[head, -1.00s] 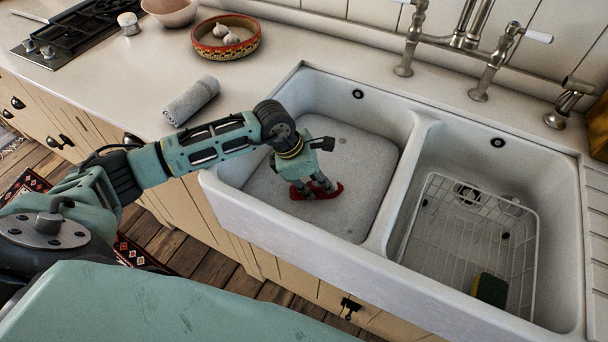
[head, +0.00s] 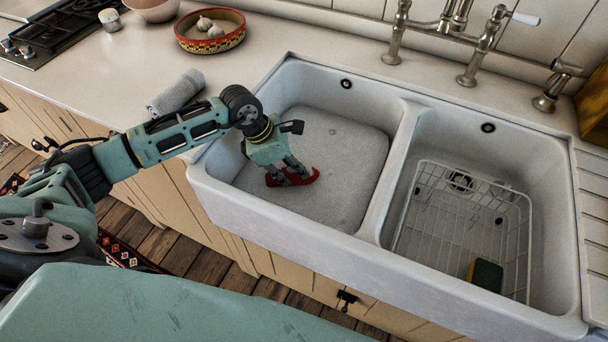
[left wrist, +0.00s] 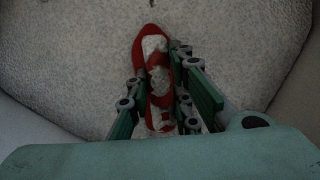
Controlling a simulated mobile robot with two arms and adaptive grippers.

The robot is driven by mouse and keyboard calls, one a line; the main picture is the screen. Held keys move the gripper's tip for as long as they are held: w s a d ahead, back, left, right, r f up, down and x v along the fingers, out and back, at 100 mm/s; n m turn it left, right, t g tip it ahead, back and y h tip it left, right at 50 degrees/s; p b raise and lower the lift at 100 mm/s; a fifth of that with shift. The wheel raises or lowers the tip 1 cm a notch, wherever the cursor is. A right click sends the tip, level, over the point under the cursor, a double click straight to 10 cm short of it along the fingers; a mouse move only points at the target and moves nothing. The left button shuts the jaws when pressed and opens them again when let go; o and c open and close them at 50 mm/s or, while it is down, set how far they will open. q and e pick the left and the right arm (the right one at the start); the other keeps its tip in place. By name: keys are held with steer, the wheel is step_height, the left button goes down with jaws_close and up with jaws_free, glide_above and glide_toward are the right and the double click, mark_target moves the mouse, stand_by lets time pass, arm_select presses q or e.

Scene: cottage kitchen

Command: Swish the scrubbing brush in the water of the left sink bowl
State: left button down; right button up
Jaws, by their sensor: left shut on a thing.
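My left gripper (head: 290,178) is shut on the red scrubbing brush (head: 312,179) and points down into the left sink bowl (head: 388,190). The brush is at the surface of the grey, speckled water (head: 345,150), in the front left part of the bowl. How deep it dips I cannot tell. In the left wrist view the red brush (left wrist: 150,31) lies lengthwise between the fingers (left wrist: 157,95), with whitish patches on it. My right gripper is not in view.
The right sink bowl (head: 555,230) holds a white wire rack (head: 430,215) and a sponge (head: 486,275). A divider (head: 400,165) separates the bowls. Taps (head: 480,50) stand behind. A rolled grey towel (head: 175,91) and a patterned bowl (head: 210,42) with garlic are on the counter.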

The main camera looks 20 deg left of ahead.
mark_target(302, 184)
arm_select(q)
steer(key=shift+s+a+f, duration=0.1)
steer(key=shift+a+f, duration=0.05)
steer(key=shift+a, duration=0.45)
steer(key=shift+a+f, duration=0.15)
steer(key=shift+a, duration=0.4)
steer(key=d, duration=0.5)
steer(key=shift+s+d, duration=0.15)
steer(key=shift+d, duration=0.15)
step_height(302, 184, up, 22)
steer(key=p, duration=1.1)
steer(key=shift+w+a+f+p, duration=0.15)
steer(key=shift+w+f+p, duration=0.05)
steer(key=shift+w+p, duration=0.1)
steer(key=shift+s, duration=0.1)
